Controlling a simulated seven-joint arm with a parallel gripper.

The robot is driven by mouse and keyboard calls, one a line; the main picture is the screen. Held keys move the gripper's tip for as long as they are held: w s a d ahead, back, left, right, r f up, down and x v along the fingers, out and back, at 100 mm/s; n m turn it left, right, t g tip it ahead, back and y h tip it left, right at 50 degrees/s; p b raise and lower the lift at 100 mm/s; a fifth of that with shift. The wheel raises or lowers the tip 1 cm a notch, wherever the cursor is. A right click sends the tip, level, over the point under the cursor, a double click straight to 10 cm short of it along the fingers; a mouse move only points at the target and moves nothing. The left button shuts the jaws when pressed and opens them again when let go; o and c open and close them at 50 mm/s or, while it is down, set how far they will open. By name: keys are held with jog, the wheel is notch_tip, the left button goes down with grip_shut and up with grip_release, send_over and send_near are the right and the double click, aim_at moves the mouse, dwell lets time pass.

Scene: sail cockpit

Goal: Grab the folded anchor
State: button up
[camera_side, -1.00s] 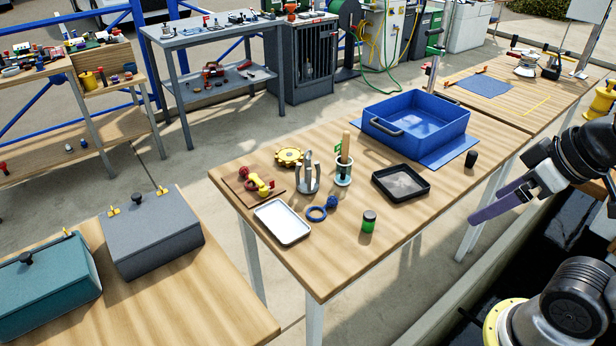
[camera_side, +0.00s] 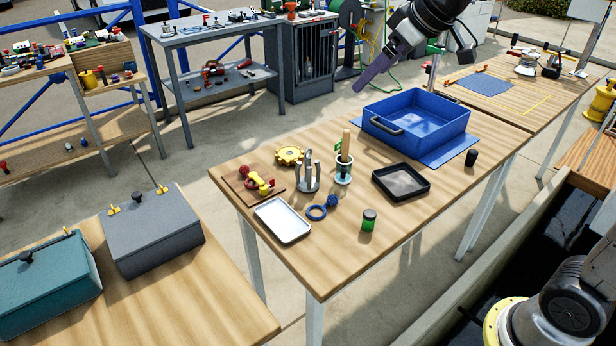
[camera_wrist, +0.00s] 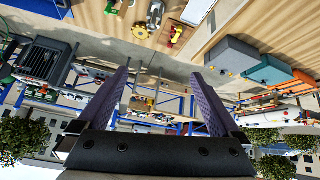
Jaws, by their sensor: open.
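A grey upright piece with several upturned prongs, which looks like the folded anchor (camera_side: 308,176), stands on the middle wooden table between the yellow gear and the green-and-white cup. A grey pronged shape at the top edge of the wrist view (camera_wrist: 156,13) looks like the same piece. My gripper (camera_side: 358,86) is in the air behind the table, up and to the right of the anchor in the side view, well apart from it. In the wrist view its two purple fingers (camera_wrist: 159,75) are spread wide with nothing between them.
Close around the anchor are a yellow gear (camera_side: 289,155), a board with red and yellow parts (camera_side: 241,188), a white tray (camera_side: 263,214), a blue ring (camera_side: 316,213) and the cup with a wooden handle (camera_side: 343,178). A blue bin (camera_side: 376,134) stands farther right.

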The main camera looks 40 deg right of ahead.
aim_at(304, 158)
jog(key=w+d+f+g, duration=0.1)
jog(key=w+f, duration=0.8)
jog(key=w, duration=0.5)
jog(key=w+f, duration=0.2)
jog(key=f, duration=0.4)
jog(key=w+f+g, duration=0.1)
jog(key=w+f, duration=0.1)
jog(key=f, duration=0.3)
jog(key=w+f+g, duration=0.1)
jog(key=f, duration=0.5)
jog(key=shift+w+d+f, duration=0.25)
jog(key=shift+w+f, duration=0.05)
jog(key=shift+w, duration=0.1)
jog(key=shift+a+x, duration=0.15)
jog(key=shift+x, duration=1.4)
jog(key=shift+a+x, duration=0.2)
jog(key=shift+x, duration=1.35)
jog(key=shift+s, duration=0.15)
grip_shut()
jog(key=shift+r, duration=0.2)
